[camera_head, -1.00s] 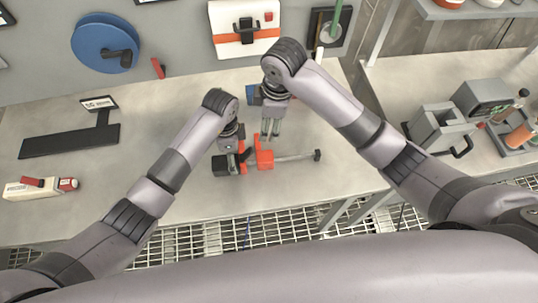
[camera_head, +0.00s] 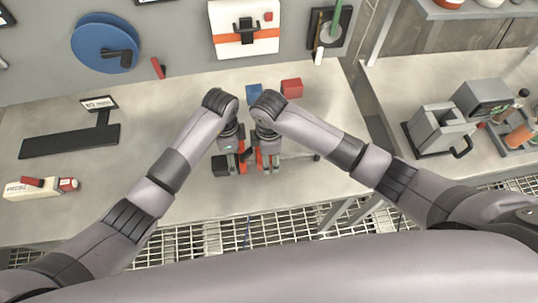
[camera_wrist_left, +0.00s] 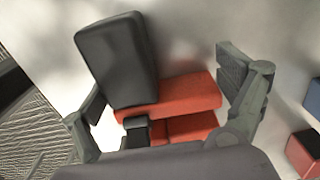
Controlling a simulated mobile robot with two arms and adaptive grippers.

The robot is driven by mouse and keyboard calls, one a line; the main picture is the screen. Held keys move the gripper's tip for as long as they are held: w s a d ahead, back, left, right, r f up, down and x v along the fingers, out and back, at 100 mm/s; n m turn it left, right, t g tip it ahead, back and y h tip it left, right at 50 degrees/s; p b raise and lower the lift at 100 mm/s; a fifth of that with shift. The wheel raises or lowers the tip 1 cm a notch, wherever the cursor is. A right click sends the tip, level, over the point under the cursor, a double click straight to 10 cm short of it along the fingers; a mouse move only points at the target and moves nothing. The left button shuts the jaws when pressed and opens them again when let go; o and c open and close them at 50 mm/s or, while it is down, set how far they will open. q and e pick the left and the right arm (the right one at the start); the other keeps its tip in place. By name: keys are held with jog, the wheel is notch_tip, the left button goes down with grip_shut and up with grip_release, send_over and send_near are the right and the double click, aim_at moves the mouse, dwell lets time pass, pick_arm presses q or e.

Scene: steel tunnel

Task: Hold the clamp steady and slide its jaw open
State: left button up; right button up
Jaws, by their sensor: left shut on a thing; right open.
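The clamp lies flat on the bench, with a black end block (camera_head: 220,166), a red-orange body and a thin bar ending in a dark tip (camera_head: 317,157) on the right. My left gripper (camera_head: 238,160) is shut on the clamp near its black end. In the left wrist view, its fingers (camera_wrist_left: 168,105) straddle the red body (camera_wrist_left: 185,93) below the tall black block (camera_wrist_left: 118,58). My right gripper (camera_head: 269,164) is open, pointing down at the orange sliding jaw, which it mostly hides. I cannot tell whether its fingers touch the jaw.
A blue block (camera_head: 254,93) and a red block (camera_head: 291,88) stand behind the grippers. A dark flat stand (camera_head: 70,142) and a cream-and-red tool (camera_head: 38,187) lie left. Grey machines (camera_head: 440,130) stand on the right bench, past a gap.

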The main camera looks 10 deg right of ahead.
jog(key=shift+f, duration=0.2)
grip_shut()
dwell(0.7)
